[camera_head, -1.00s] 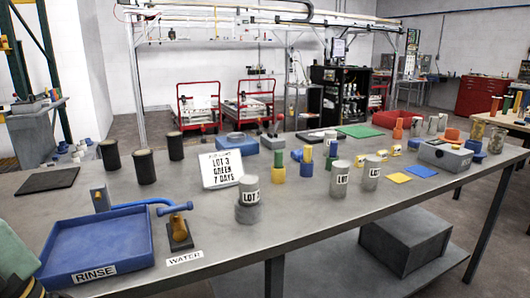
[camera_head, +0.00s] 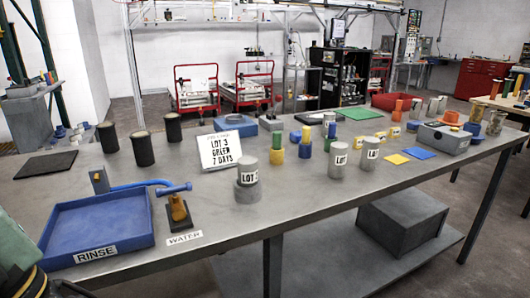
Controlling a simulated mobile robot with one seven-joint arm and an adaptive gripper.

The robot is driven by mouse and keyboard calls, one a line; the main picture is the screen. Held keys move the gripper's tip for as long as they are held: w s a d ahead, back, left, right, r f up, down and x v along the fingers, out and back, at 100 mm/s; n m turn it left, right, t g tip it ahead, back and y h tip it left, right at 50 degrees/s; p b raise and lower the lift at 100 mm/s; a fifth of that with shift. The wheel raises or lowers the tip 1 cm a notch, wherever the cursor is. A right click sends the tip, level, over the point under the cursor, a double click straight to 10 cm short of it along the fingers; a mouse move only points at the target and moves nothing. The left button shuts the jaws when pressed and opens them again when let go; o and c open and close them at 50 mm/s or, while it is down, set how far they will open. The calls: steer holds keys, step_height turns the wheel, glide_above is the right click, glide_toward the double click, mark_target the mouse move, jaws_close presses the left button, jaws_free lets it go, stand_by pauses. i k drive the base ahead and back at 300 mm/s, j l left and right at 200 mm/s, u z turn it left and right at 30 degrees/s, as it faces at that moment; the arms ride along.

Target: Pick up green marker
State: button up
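Two small green cylinders could be the green marker; I cannot tell which.
A blue RINSE tray (camera_head: 98,259) is at front left. Dark cups (camera_head: 142,149) stand at back left. The table's front middle is clear.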

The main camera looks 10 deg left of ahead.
mark_target(277, 135)
steer(key=i+l, duration=0.65)
steer(key=i, duration=0.1)
